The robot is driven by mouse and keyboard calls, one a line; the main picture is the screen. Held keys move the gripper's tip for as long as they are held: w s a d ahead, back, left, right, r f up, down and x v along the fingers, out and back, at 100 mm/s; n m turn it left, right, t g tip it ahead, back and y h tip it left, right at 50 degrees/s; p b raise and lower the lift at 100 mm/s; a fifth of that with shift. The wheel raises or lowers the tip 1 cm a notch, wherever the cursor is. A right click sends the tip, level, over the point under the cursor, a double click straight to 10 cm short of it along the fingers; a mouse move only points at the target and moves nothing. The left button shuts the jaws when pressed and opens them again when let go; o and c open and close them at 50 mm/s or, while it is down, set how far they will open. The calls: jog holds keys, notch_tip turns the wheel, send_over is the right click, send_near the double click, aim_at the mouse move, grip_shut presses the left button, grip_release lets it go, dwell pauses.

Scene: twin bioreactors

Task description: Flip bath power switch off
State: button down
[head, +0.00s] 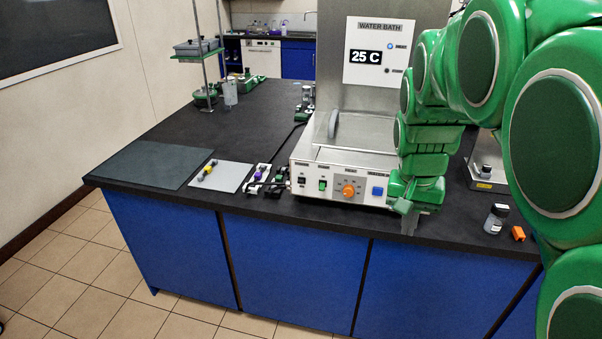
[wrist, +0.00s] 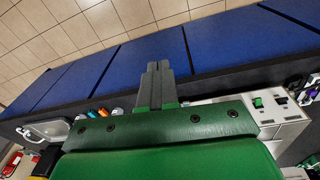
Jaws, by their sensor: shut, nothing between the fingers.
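The water bath (head: 345,155) stands on the dark bench, with a sign reading "WATER BATH" and "25 C" above it. Its front panel carries a black switch (head: 302,180), a green switch (head: 322,184), an orange knob (head: 349,190) and a blue button (head: 377,191). The panel labels are too small to read. In the wrist view the green switch (wrist: 258,102) and the black switch (wrist: 281,97) show at the right. My gripper (head: 408,224) points down in front of the panel's right end, apart from the switches. Its fingers (wrist: 154,72) are shut and empty.
Left of the bath lie small dark clamps (head: 268,188), a pale mat (head: 222,177) with a yellow item, and a dark mat (head: 152,165). A small jar (head: 495,218) and an orange block (head: 518,233) stand right of my gripper. The space before the blue cabinets (head: 275,270) is free.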

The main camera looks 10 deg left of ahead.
jog(key=w+a+t, duration=0.1)
jog(key=w+a, duration=0.4)
jog(key=w, duration=0.3)
jog(key=n+t, duration=0.2)
jog(key=t, duration=0.2)
send_near(302, 179)
jog(key=shift+y, duration=0.4)
jog(key=v, duration=0.4)
jog(key=shift+d+r, duration=0.2)
jog(key=shift+d, duration=0.05)
jog(key=shift+f, duration=0.15)
jog(key=x, duration=0.9)
jog(key=shift+w+f, duration=0.1)
jog(key=shift+f, duration=0.25)
